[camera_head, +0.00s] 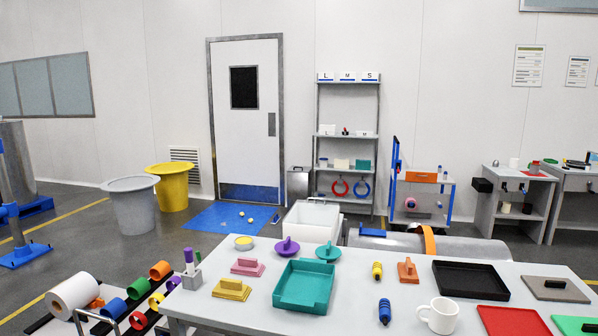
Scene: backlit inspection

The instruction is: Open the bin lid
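A small grey bin (298,188) with a closed-looking top stands on the floor between the door and the shelf rack, partly hidden behind a white container. That white container (314,219) stands behind the table, and its top looks open. A grey tub (133,208) and a yellow tub (172,190) stand at the left with wide rims and no visible lids. I cannot tell for sure which one the task means. Neither of my grippers is in view.
A white table (350,300) fills the front, with a teal tray (304,286), a white mug (439,315) and a black tray (470,280). A blue mat (215,217) with small yellow objects lies before the door (246,120). Floor beside the tubs is open.

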